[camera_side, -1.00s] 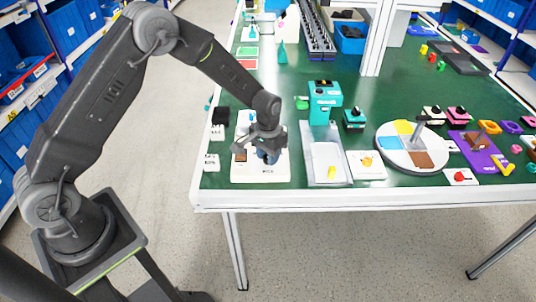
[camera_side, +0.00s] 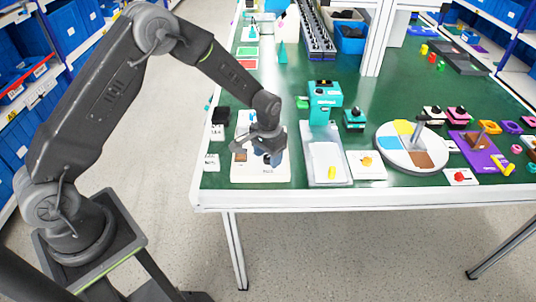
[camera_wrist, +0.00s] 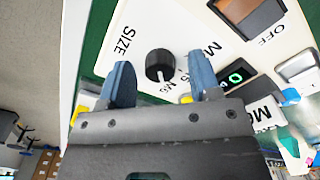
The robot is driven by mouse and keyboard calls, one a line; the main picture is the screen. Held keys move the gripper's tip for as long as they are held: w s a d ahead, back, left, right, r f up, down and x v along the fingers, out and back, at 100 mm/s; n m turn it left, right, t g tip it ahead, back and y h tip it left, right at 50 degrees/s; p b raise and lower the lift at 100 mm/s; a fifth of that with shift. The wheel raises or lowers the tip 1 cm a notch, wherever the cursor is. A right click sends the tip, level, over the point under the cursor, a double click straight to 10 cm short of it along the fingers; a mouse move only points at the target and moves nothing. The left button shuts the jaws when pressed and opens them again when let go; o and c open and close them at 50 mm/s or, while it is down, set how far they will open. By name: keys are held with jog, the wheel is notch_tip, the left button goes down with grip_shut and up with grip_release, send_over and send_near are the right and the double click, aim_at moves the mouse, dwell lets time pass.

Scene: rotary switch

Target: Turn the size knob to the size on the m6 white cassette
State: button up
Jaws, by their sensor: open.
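The size knob (camera_wrist: 159,62) is a round black knob with a pale pointer mark on the white panel (camera_wrist: 190,28). The word SIZE and several M-size labels, one reading M6, are printed around it. My gripper (camera_wrist: 161,78) is open, with one blue fingertip on either side of the knob; I cannot tell whether either touches it. In the side view my gripper (camera_side: 268,156) is low over the white panel (camera_side: 259,174), hiding the knob. A white part with dark lettering (camera_wrist: 264,114) lies beyond the right finger; I cannot tell whether it is the cassette.
In the side view a clear tray (camera_side: 327,160) and a teal machine (camera_side: 325,98) stand to the right.

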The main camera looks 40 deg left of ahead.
aim_at(268, 156)
notch_tip(268, 156, up, 14)
dwell(0.6)
jog(key=shift+f, duration=0.1)
jog(key=s+r+t, duration=0.3)
jog(key=s+r, duration=1)
jog(key=r, duration=0.1)
jog(key=s+t, duration=0.2)
jog(key=s, duration=1.2)
jog(key=shift+s+r+t, duration=0.2)
jog(key=shift+r+t, duration=0.05)
jog(key=shift+t, duration=0.05)
